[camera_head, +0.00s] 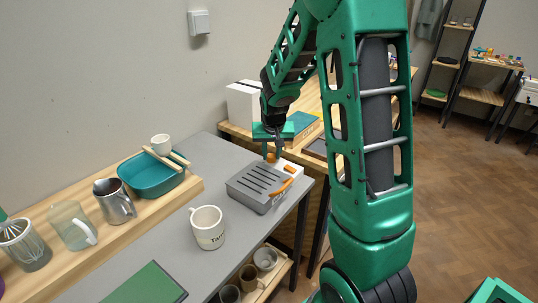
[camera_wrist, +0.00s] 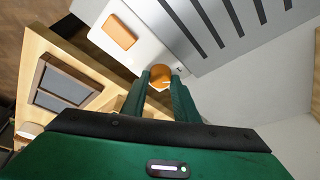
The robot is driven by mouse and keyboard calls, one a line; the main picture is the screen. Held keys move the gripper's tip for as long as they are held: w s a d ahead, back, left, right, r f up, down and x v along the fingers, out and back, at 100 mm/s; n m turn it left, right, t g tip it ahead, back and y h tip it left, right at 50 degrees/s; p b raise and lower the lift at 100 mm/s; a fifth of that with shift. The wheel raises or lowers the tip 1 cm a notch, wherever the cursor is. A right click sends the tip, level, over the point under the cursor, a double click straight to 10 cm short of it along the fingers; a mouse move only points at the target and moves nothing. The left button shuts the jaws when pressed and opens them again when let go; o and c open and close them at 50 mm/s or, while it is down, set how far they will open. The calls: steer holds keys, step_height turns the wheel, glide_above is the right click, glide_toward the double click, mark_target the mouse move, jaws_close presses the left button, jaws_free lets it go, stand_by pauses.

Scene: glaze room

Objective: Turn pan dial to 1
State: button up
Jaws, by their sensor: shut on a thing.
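A grey slotted device (camera_head: 258,185) stands near the far right end of the grey table, with a white panel at its back. An orange round dial (camera_wrist: 160,73) sits on that panel; its top shows in the head view (camera_head: 271,158). My gripper (camera_wrist: 160,80) is shut on the dial, its green fingers on either side. In the head view my gripper (camera_head: 272,150) comes down from above. A small dark mark is by the dial, too small to read. I cannot tell the dial's setting. An orange block (camera_wrist: 119,33) lies on the same panel.
A white mug (camera_head: 208,228) stands left of the device. A wooden shelf (camera_head: 110,235) holds a teal basin (camera_head: 150,176), a metal pitcher (camera_head: 114,201) and a glass jug (camera_head: 72,226). A white box (camera_head: 243,103) stands behind. A green mat (camera_head: 146,285) lies in front.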

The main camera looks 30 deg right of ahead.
steer(key=shift+w+n, duration=0.1)
steer(key=shift+n, duration=0.5)
steer(key=o, duration=1)
steer(key=shift+o, duration=0.2)
steer(key=v, duration=1)
steer(key=shift+s+r, duration=0.3)
steer(key=shift+r, duration=0.05)
steer(key=shift+d, duration=0.15)
steer(key=s+a+m+g+y, duration=0.1)
steer(key=s+a+g+y, duration=0.1)
steer(key=s, duration=3)
steer(key=shift+a+f+g, duration=0.3)
steer(key=shift+a+g, duration=0.35)
steer(key=shift+g, duration=0.25)
